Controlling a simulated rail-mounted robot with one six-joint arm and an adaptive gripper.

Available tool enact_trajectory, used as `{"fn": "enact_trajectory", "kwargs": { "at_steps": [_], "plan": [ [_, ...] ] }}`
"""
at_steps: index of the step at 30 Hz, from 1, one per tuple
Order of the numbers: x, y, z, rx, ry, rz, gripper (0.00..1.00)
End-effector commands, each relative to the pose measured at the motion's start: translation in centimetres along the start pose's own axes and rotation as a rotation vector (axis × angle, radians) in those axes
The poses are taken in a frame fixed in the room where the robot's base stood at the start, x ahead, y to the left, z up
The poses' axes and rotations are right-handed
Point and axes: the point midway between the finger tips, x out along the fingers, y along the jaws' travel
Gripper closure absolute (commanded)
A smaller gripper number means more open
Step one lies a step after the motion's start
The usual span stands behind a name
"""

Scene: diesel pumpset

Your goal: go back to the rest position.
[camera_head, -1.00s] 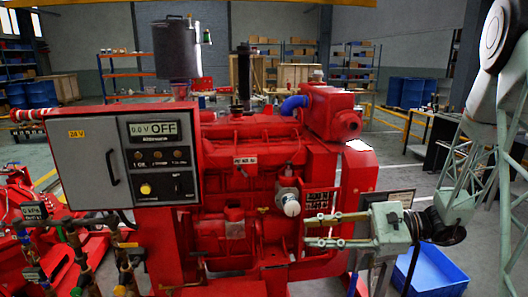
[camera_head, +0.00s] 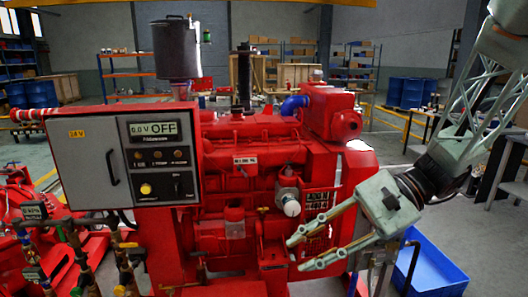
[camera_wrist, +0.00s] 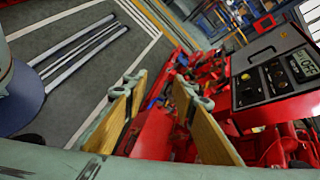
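My gripper (camera_head: 298,254) is at the right in the head view, in front of the red diesel pumpset (camera_head: 255,150). Its two fingers point left and slightly down, with a gap between them and nothing held. In the wrist view my gripper (camera_wrist: 160,92) shows two wood-coloured fingers spread apart and empty. The grey control panel (camera_head: 122,158) stands on the left of the pumpset and reads OFF. It also shows in the wrist view, tilted, at the right (camera_wrist: 275,75).
A blue bin (camera_head: 432,272) stands on the floor below my arm at the right. Valves and pipes (camera_head: 75,255) fill the lower left. A black table (camera_head: 500,160) is at the right. In the wrist view, grey floor with metal bars (camera_wrist: 80,55) lies at the left.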

Motion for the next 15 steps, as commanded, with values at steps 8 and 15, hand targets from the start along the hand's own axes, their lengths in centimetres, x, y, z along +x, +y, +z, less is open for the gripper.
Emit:
{"fn": "enact_trajectory", "kwargs": {
  "at_steps": [8, 15],
  "plan": [
    [-0.1, 2.3, 3.4, -0.09, 0.06, 0.11, 0.75],
    [-0.5, 4.3, 5.7, -0.169, 0.116, 0.2, 0.75]
  ]
}}
